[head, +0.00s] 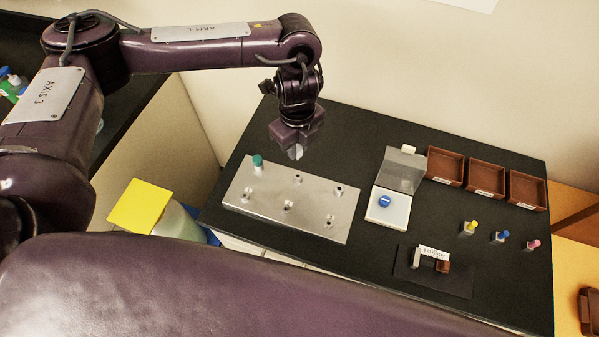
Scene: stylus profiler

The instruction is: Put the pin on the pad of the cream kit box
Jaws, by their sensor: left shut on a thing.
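My left gripper (296,152) hangs over the back edge of the silver plate, pointing down. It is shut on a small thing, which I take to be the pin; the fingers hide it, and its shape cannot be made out. The cream kit box (378,217) stands open to the right of the plate, its clear lid (402,165) tilted up at the back. A blue round piece (385,201) is in the box; I cannot tell whether it is the pad. The gripper is left of the box and apart from it. My right gripper is not in view.
The silver plate (270,198) has several holes and a teal-topped peg (257,162). Brown trays (445,166) line the back right. Yellow, blue and pink knobbed pieces (469,227) stand at the right. A small stand (432,256) sits in front on the black table (360,140).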

